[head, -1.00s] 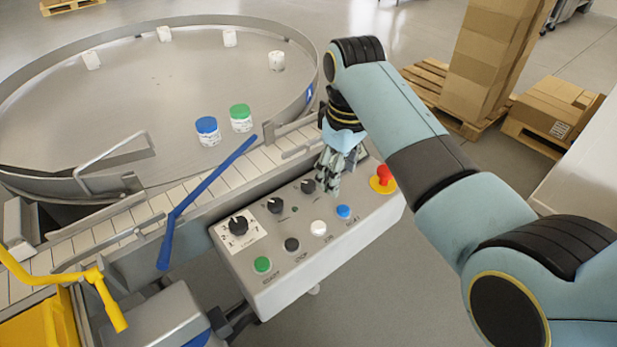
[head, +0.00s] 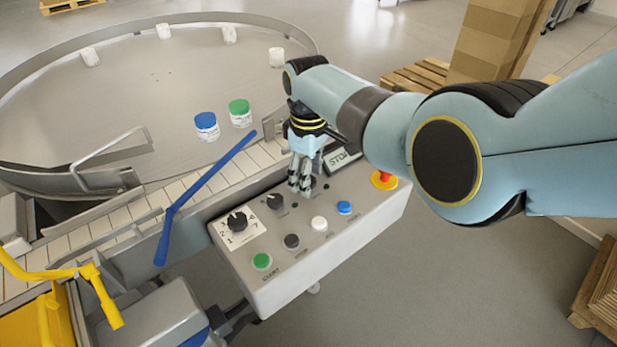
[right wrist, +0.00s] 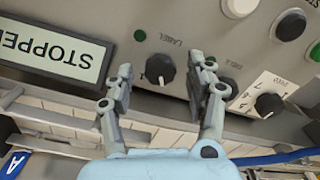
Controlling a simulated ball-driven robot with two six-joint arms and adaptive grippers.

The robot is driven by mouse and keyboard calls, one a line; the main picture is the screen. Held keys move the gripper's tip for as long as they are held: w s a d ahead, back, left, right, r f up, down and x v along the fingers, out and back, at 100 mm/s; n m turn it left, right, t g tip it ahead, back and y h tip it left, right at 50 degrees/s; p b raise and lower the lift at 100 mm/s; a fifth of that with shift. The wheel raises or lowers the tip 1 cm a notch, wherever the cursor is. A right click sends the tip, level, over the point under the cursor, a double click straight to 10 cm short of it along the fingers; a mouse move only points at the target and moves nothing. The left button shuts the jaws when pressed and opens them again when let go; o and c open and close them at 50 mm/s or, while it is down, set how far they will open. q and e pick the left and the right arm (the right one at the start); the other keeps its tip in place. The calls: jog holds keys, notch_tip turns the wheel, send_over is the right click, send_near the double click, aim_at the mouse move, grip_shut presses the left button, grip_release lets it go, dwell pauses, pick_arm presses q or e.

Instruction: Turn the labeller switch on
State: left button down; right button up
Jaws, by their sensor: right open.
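The grey control panel (head: 285,262) carries a row of black knobs. My right gripper (head: 300,188) points down at the panel's upper row and hides the labeller switch in the head view. In the right wrist view the labeller switch (right wrist: 160,69) is a black knob with a white pointer mark, beside the word LABEL. My right gripper (right wrist: 163,68) is open there, with one finger on each side of the knob; contact cannot be told. A dark green lamp (right wrist: 140,36) sits by the switch. My left gripper is not in view.
A STOPPED display (right wrist: 53,52) stands beside the switch. A numbered knob (head: 238,222), another black knob (head: 275,202), green button (head: 262,261), white button (head: 319,223), blue button (head: 344,208) and red emergency stop (head: 384,180) are nearby. A blue rail (head: 205,199) crosses the conveyor.

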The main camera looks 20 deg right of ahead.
jog(key=shift+f, duration=0.25)
grip_shut()
jog(key=shift+m, duration=0.3)
jog(key=shift+r+m+p, duration=0.1)
jog(key=shift+m+p, duration=0.25)
jog(key=shift+m, duration=0.55)
jog(key=m, duration=0.3)
jog(key=shift+m+p, duration=0.3)
jog(key=shift+p, duration=0.05)
jog(key=m, duration=0.5)
jog(key=shift+m, duration=0.3)
